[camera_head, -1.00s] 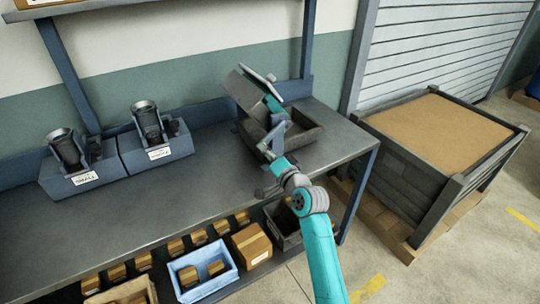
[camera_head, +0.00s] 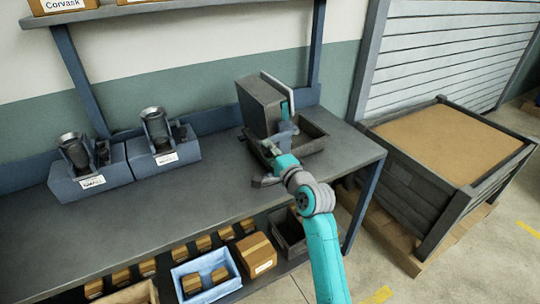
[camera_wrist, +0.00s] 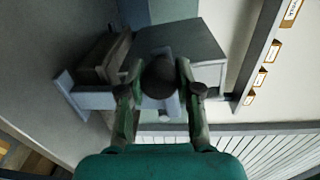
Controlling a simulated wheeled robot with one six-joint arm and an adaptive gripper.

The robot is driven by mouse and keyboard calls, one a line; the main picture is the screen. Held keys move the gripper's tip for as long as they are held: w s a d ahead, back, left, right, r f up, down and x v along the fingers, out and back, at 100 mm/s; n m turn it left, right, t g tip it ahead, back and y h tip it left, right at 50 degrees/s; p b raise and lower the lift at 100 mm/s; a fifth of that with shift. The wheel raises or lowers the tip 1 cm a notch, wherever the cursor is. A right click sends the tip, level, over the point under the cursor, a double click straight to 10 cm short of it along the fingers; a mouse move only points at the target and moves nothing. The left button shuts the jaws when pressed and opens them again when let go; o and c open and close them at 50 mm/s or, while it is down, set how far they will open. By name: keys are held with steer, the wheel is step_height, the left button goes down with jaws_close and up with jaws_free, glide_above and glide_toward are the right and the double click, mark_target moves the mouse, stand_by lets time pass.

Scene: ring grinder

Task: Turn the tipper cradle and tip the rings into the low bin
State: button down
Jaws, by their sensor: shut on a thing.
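The tipper cradle (camera_head: 260,106) is a grey box-like body with a pale plate along its right side. In the head view it stands steeply above the low bin (camera_head: 313,146), a dark shallow tray at the right end of the bench. My gripper (camera_head: 281,132) is at the cradle's near side. In the wrist view my gripper (camera_wrist: 160,82) is shut on a dark round knob (camera_wrist: 158,77), with a finger on either side. The cradle's grey body (camera_wrist: 185,42) shows behind the knob. I see no rings; the cradle's inside and much of the bin are hidden.
Two blue-grey holders with dark cups, one on the left (camera_head: 90,180) and one beside it (camera_head: 165,158), stand on the bench (camera_head: 205,195). Boxes and a blue crate (camera_head: 205,278) sit on the shelf below. A large dark crate (camera_head: 425,185) stands right of the bench.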

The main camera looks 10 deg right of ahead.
steer(key=shift+d+r+m, duration=0.15)
steer(key=shift+r+m, duration=1.85)
steer(key=shift+m, duration=0.1)
steer(key=shift+w+d+r+m+y, duration=0.15)
steer(key=shift+d+r+m, duration=0.2)
steer(key=shift+r+m, duration=0.5)
steer(key=shift+w+d+r+m+y, duration=0.15)
steer(key=shift+d+r+m, duration=0.35)
steer(key=shift+m, duration=0.55)
steer(key=shift+a+r, duration=0.1)
steer(key=shift+r, duration=0.05)
steer(key=c, duration=0.8)
jaws_free()
steer(key=v, duration=1.2)
